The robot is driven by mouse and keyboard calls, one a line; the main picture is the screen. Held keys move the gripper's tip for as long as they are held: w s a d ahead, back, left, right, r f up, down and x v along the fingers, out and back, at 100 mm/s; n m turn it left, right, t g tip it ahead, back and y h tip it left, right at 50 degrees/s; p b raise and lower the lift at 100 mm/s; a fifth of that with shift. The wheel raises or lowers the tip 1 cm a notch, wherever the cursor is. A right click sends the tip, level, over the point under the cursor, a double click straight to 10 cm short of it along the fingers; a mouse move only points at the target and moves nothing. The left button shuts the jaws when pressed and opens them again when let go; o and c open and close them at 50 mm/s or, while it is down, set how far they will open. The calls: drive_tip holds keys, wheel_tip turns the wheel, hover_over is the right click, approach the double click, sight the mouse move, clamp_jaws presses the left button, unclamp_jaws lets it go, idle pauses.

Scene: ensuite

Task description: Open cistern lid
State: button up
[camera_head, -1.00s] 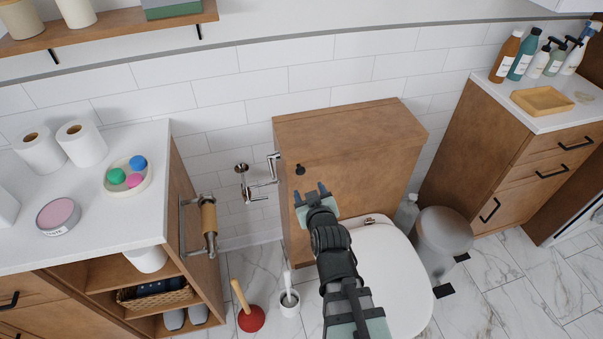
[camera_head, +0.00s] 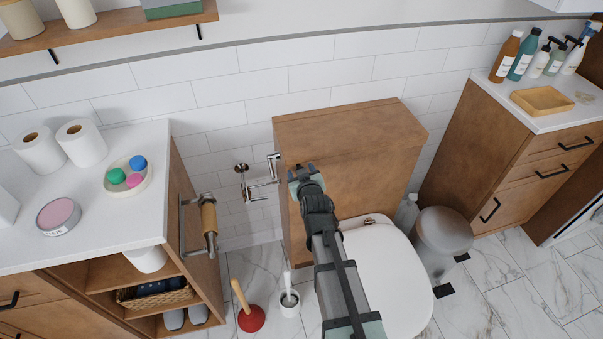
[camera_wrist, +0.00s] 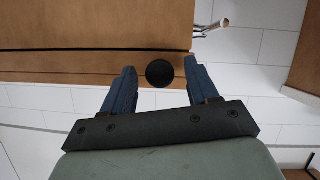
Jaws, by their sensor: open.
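The wooden cistern box (camera_head: 350,135) stands against the tiled wall behind the white toilet (camera_head: 375,280), and its flat top lid (camera_head: 345,117) looks closed. A round black knob is on the front of the box; my gripper hides it in the head view. In the wrist view the black knob (camera_wrist: 160,73) sits between my two blue fingers, with a gap on each side. My gripper (camera_head: 302,169) is open at the upper left of the box front. The wood of the box (camera_wrist: 100,25) fills the top of the wrist view.
A metal bin (camera_head: 440,240) is right of the toilet. A plunger (camera_head: 250,317) and brush holder (camera_head: 289,303) stand on the floor.

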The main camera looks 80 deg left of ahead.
clamp_jaws()
idle(0.6)
